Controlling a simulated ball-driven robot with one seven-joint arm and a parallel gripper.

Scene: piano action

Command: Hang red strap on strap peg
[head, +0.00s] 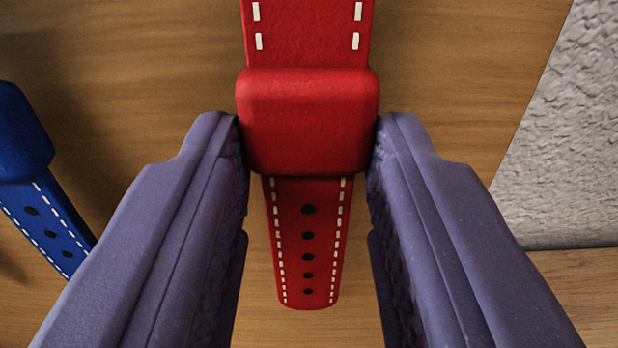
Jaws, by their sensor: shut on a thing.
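The red strap (308,240) has white stitching, a thick block (307,120) across it, and a tail with a row of dark holes. Its upper part runs out of the top of the head view. My gripper (307,135) has two purple fingers, one on each side of the thick red block, and is shut on it. The tail hangs down between the fingers, toward the bottom of the picture. I see no strap peg in this view.
A blue strap (45,225) with white stitching and holes is at the left edge, close to my left finger. A wooden surface (450,70) lies behind the straps. A rough grey-white surface (575,130) is at the right, with a wooden strip (580,290) below it.

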